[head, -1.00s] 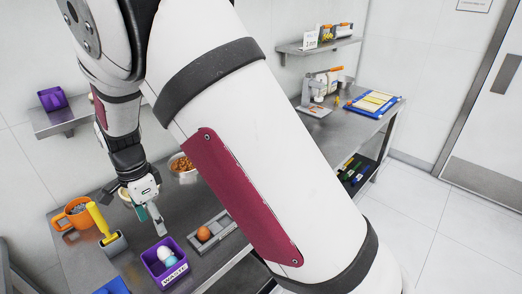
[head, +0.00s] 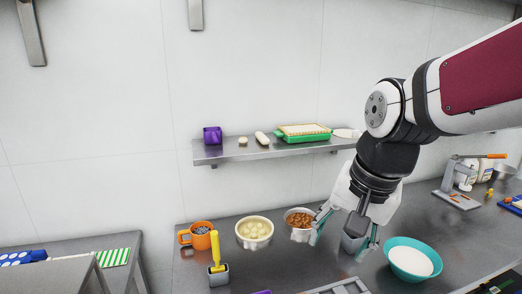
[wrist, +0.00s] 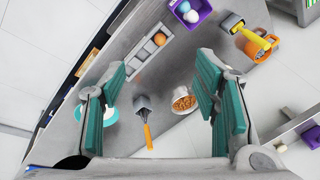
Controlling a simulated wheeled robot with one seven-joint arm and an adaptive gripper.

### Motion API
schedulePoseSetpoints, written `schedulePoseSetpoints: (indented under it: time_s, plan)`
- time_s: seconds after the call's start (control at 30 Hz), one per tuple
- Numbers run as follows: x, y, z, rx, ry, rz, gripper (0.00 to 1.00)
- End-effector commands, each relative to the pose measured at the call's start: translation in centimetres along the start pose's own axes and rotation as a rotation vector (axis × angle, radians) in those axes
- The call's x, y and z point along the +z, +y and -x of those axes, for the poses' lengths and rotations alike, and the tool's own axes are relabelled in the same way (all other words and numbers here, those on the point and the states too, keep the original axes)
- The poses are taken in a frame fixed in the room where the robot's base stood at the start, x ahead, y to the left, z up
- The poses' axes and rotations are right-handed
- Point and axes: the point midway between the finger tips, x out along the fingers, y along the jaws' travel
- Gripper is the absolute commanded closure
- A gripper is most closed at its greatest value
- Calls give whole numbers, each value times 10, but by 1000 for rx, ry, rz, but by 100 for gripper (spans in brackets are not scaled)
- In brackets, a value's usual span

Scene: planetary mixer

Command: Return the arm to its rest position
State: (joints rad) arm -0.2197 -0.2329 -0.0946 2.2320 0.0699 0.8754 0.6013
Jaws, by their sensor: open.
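My arm reaches in from the right in the head view, with the wrist bent and my gripper (head: 340,243) pointing down above the metal bench (head: 320,264). Its two teal-padded fingers are wide apart with nothing between them. They also show apart in the wrist view (wrist: 158,88). A grey container (head: 353,241) is partly hidden behind the fingers in the head view. In the wrist view, a grey container with an orange-handled tool (wrist: 146,128) lies below the gap between the fingers. I cannot tell from the pictures how high the gripper is.
A bowl of brown pieces (head: 299,222), a cream bowl (head: 254,231), an orange mug (head: 200,238) and a yellow-handled tool (head: 217,248) stand left of the gripper. A teal bowl (head: 412,262) is to the right. A wall shelf (head: 262,149) hangs behind. Space above the bench's left is clear.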

Motion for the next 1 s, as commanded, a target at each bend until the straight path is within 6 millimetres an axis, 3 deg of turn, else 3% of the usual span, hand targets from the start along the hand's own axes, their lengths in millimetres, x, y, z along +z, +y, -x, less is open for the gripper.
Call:
schedulePoseSetpoints:
  time_s: [0.2, 0.43, 0.63, 1.0]
  plan:
    - [30, 49, 40, -16, 127, 256, 44]
    - [57, 85, 56, 22, 230, 468, 44]
    - [65, 95, 58, 43, 258, 536, 44]
    - [65, 95, 58, 43, 258, 539, 44]
